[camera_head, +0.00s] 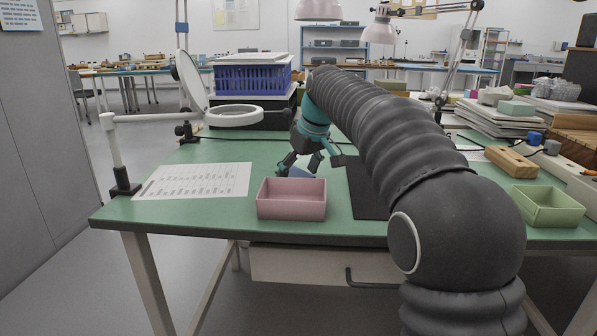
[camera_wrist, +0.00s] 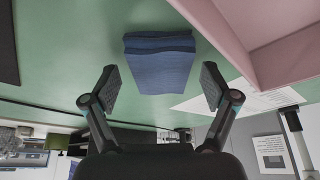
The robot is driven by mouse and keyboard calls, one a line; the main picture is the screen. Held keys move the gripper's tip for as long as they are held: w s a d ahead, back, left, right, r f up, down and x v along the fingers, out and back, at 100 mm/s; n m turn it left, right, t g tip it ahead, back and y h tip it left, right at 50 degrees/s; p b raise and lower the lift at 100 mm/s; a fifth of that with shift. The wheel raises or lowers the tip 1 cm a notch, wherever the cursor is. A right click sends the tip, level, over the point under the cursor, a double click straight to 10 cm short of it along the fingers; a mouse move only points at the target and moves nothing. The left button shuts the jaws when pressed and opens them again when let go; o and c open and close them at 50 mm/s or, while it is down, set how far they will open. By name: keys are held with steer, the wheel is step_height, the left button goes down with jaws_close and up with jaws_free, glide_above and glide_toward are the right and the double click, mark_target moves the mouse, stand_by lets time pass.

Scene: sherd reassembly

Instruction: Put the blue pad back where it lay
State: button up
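The blue pad (camera_wrist: 160,70) looks folded or layered and lies on the green tabletop in the wrist view. In the head view, a little of the blue pad (camera_head: 300,172) shows behind the pink tray; the rest is hidden by the tray and my fingers. My gripper (camera_wrist: 160,78) is open, with one finger on each side of the pad and a visible gap to both. In the head view, my gripper (camera_head: 302,162) points down low over the table behind the tray. I see nothing held in it.
The pink tray (camera_head: 291,210) stands in front of the pad and close to it. A dark mat (camera_head: 366,200) lies to its right, a printed sheet (camera_head: 195,181) to its left. A ring magnifier (camera_head: 235,116) stands behind left. A green tray (camera_head: 547,207) is far right.

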steer(key=shift+r, duration=0.1)
steer(key=p+v, duration=0.2)
steer(key=v, duration=1)
steer(key=shift+p, duration=0.4)
steer(key=shift+a+r, duration=0.1)
steer(key=shift+r, duration=0.05)
steer(key=s+d+f+m, duration=0.1)
steer(key=s+d+f, duration=0.1)
steer(key=s, duration=0.3)
steer(key=s+d+f+m+t+h, duration=0.1)
steer(key=s+d+f+m, duration=0.1)
steer(key=s+d, duration=0.3)
steer(key=s+d+f+m, duration=0.1)
steer(key=s+d, duration=0.2)
steer(key=s, duration=0.3)
steer(key=shift+s+d+f+m+h, duration=0.15)
steer(key=shift+s+f+m+h, duration=0.15)
steer(key=shift+f+m, duration=0.1)
steer(key=s+d+f+m, duration=0.2)
steer(key=s+d+f, duration=0.1)
steer(key=s+f, duration=0.5)
steer(key=s+d+f+m+t+h, duration=0.1)
steer(key=s+d+f, duration=0.1)
steer(key=s+f, duration=0.6)
steer(key=shift+s+d+m+h, duration=0.3)
steer(key=shift+s+d+m, duration=0.05)
steer(key=shift+d+m, duration=0.05)
